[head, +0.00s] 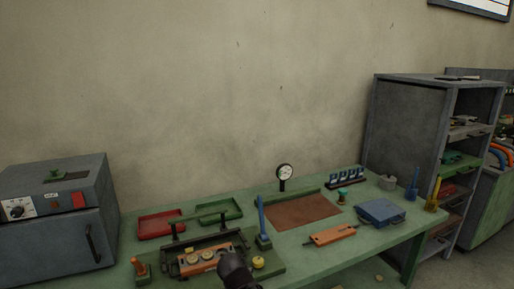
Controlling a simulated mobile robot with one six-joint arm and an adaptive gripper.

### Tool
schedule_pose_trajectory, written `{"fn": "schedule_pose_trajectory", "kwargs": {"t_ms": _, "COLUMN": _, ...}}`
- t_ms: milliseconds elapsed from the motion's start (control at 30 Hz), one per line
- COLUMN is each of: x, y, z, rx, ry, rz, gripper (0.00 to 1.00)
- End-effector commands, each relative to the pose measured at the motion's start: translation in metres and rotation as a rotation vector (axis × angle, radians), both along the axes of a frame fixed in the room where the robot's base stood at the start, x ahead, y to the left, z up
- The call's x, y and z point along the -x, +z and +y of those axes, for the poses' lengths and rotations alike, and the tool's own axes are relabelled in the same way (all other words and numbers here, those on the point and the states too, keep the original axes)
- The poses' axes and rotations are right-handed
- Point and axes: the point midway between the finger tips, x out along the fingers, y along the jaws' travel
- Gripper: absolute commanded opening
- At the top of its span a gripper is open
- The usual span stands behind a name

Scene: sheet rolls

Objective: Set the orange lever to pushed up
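A small orange lever (140,268) stands on a green base at the front left of the green table, left of the roller fixture (180,250). Its handle looks short from here, and I cannot tell exactly which way it leans. The dark end of my arm, with my gripper (234,268), shows at the bottom middle, in front of the fixture and well to the right of the orange lever. Its fingers cannot be made out.
A blue lever (262,218) stands upright right of the fixture. A grey oven (55,225) is left of the table (300,262). Red (158,224) and green (219,212) trays, a gauge (284,171), an orange block (332,235) and a blue case (380,212) occupy the table.

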Motion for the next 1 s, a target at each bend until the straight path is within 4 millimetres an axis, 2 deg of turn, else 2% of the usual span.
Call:
{"fn": "schedule_pose_trajectory", "kwargs": {"t_ms": 33, "x": 0.004, "y": 0.002, "z": -0.019, "rx": 0.007, "ry": -0.019, "rz": 0.038, "gripper": 0.62}}
{"fn": "schedule_pose_trajectory", "kwargs": {"t_ms": 200, "x": 0.018, "y": -0.001, "z": -0.069, "rx": 0.021, "ry": -0.056, "rz": 0.172, "gripper": 0.62}}
{"fn": "schedule_pose_trajectory", "kwargs": {"t_ms": 600, "x": 0.071, "y": 0.001, "z": -0.167, "rx": -0.025, "ry": -0.081, "rz": 0.486, "gripper": 0.62}}
{"fn": "schedule_pose_trajectory", "kwargs": {"t_ms": 800, "x": 0.099, "y": 0.007, "z": -0.2, "rx": -0.08, "ry": -0.064, "rz": 0.608, "gripper": 0.62}}
{"fn": "schedule_pose_trajectory", "kwargs": {"t_ms": 1000, "x": 0.113, "y": 0.01, "z": -0.218, "rx": -0.117, "ry": -0.051, "rz": 0.669, "gripper": 0.62}}
